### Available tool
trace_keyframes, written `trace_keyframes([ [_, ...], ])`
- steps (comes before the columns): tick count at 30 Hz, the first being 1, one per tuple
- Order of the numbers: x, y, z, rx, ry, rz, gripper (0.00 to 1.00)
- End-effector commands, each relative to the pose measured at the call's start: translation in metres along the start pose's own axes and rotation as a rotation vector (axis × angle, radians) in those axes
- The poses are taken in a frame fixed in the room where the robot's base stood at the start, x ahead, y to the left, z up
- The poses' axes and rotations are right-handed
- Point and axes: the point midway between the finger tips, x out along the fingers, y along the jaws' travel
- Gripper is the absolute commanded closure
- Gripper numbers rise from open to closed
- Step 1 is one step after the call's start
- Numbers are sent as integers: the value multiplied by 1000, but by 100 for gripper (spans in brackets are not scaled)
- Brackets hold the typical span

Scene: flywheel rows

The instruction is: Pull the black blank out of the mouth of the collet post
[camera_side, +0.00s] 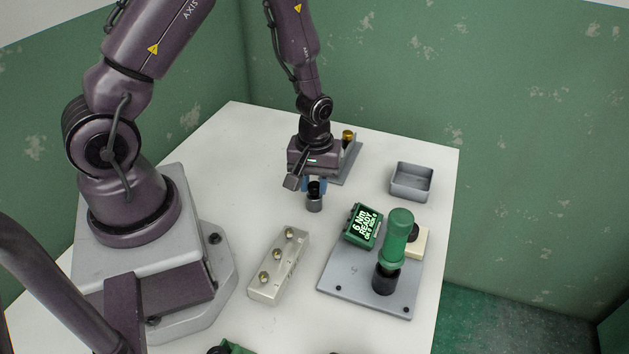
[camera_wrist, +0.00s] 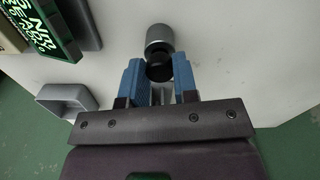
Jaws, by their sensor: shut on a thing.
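The collet post (camera_side: 314,204) is a short grey cylinder standing upright on the white table, below my gripper; it also shows at the top of the wrist view (camera_wrist: 158,38). The black blank (camera_wrist: 159,70) meets the post's mouth end in the wrist view, between my blue fingers. My gripper (camera_side: 315,185) points down over the post and is shut on the blank, a finger on each side. In the side view the blank shows as a dark piece just above the post, partly covered by the fingers. How deep it sits in the mouth I cannot tell.
A pale block with brass-ringed holes (camera_side: 265,280) stands front left of the post. A grey plate (camera_side: 345,290) to the right carries a green-handled tool (camera_side: 398,238) and a lit display (camera_side: 363,225). An empty grey tray (camera_side: 412,192) sits back right. A brass-topped fixture (camera_side: 348,136) stands behind my gripper.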

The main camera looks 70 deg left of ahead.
Motion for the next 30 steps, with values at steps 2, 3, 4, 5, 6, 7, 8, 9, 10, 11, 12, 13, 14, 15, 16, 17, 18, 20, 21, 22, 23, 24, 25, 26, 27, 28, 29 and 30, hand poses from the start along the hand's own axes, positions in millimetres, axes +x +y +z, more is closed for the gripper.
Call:
trace_keyframes([
  [2, -1, 0, 0, 0, 0, 0, 99],
  [3, -2, 0, 0, 0, 1, 0, 99],
  [4, -3, 0, 0, 0, 1, 0, 99],
  [5, -4, 0, 0, 0, 1, 0, 99],
  [6, -6, 0, 0, 0, 1, 1, 99],
  [7, -8, 0, 0, 0, 1, 1, 99],
  [8, -9, 0, 0, 0, 2, 1, 99],
  [9, -10, 0, -1, 0, 2, 1, 99],
  [10, -12, 0, 0, 0, 2, 1, 99],
  [11, -13, 0, 0, 0, 2, 1, 99],
  [12, -14, 0, 0, 0, 1, 1, 99],
  [13, -16, 0, 0, 0, 1, 1, 99],
  [14, -17, 0, 0, 0, 1, 1, 99],
  [15, -18, 0, 0, 0, 1, 1, 99],
  [16, -20, 0, 0, 0, 1, 1, 99],
  [17, -21, 0, 0, 0, 1, 1, 99],
  [18, -22, 0, 0, 0, 1, 1, 99],
  [20, -25, 0, 0, 0, 1, 1, 99],
  [21, -26, 0, 0, 0, 1, 1, 99],
  [22, -28, 0, 0, 0, 1, 1, 99],
  [23, -29, 0, 0, 0, 1, 1, 99],
  [24, -30, 0, 0, 0, 1, 1, 99],
  [25, -31, 0, 0, 0, 1, 1, 99],
  [26, -33, 0, 0, 0, 1, 1, 99],
  [27, -34, 0, 0, 0, 1, 1, 99],
  [28, -36, 0, 0, 0, 1, 1, 99],
  [29, -37, 0, 0, 0, 1, 1, 99],
  [30, -38, 0, 0, 0, 1, 1, 99],
])
